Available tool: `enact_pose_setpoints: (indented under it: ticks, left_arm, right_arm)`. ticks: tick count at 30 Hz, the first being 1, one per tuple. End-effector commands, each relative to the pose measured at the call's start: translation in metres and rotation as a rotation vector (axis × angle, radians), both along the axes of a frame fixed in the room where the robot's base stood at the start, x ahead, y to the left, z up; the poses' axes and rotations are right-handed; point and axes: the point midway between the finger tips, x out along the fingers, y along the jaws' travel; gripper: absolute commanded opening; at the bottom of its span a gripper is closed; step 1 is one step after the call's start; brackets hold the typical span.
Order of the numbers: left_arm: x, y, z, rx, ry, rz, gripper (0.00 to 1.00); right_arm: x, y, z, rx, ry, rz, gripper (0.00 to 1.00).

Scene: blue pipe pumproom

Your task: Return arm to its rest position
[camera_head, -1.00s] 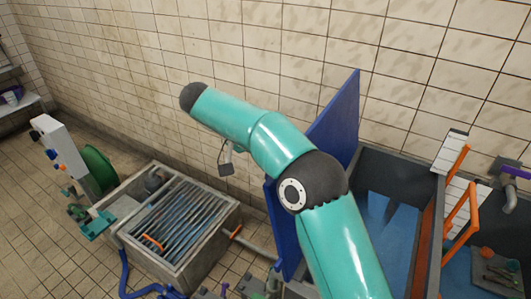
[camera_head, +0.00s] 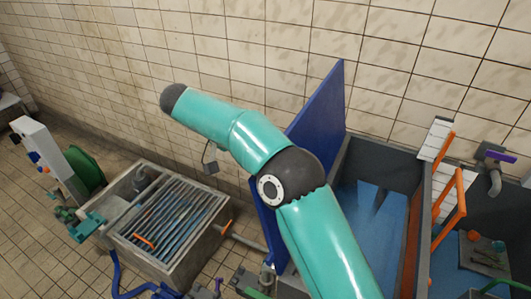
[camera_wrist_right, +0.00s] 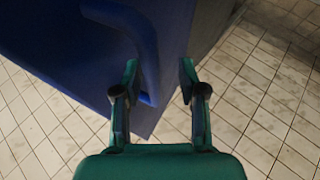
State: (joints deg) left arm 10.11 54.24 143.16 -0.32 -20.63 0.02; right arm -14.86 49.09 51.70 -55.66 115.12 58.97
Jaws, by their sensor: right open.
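My teal arm with dark joints (camera_head: 290,175) rises from the bottom of the head view and bends to the upper left, in front of the blue upright panel (camera_head: 318,108). Its gripper does not show there. In the right wrist view my right gripper (camera_wrist_right: 158,72) is open, with its two fingers apart and nothing held. A blue panel (camera_wrist_right: 60,50) with a curved blue handle (camera_wrist_right: 150,50) shows beyond the fingers. The handle's lower end is near the left finger; I cannot tell whether they touch. My left gripper is not in view.
A concrete basin with a metal grate (camera_head: 170,220) stands left of the arm. A dark tank with blue inside (camera_head: 375,215) and orange rails (camera_head: 448,205) are at right. A white control cabinet (camera_head: 40,150) and green wheel (camera_head: 85,168) stand far left. Tiled wall behind.

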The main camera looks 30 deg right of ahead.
Motion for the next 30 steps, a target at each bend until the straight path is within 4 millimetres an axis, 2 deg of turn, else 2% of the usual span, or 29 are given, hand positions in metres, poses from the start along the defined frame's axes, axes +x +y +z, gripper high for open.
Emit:
enact_pose_setpoints:
  ticks: [11,14,17,20,23,24,26,27,29,30]
  left_arm:
    - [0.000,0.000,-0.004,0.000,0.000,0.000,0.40]
    - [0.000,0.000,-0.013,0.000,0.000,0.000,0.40]
    - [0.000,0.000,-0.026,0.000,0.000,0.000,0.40]
    - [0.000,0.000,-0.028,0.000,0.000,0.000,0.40]
    - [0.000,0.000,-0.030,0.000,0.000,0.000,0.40]
    - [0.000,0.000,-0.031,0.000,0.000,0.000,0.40]
    - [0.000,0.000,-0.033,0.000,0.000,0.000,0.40]
    - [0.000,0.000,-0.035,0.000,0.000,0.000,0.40]
    - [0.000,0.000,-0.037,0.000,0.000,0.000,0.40]
    - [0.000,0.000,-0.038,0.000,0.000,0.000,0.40]
  right_arm:
    - [0.002,0.004,0.007,0.023,-0.027,0.028,0.41]
    - [0.006,0.013,0.019,0.073,-0.077,0.090,0.41]
    - [0.013,0.030,0.032,0.152,-0.140,0.228,0.41]
    - [0.031,0.054,0.000,0.208,-0.082,0.446,0.41]
    - [0.044,0.079,-0.050,0.260,0.005,0.666,0.41]
    - [0.046,0.090,-0.073,0.286,0.042,0.757,0.41]
    - [0.046,0.109,-0.107,0.330,0.098,0.897,0.41]
    - [0.043,0.122,-0.132,0.364,0.136,0.992,0.41]
    - [0.035,0.143,-0.168,0.417,0.190,1.136,0.41]
    - [0.026,0.156,-0.192,0.459,0.222,1.225,0.41]
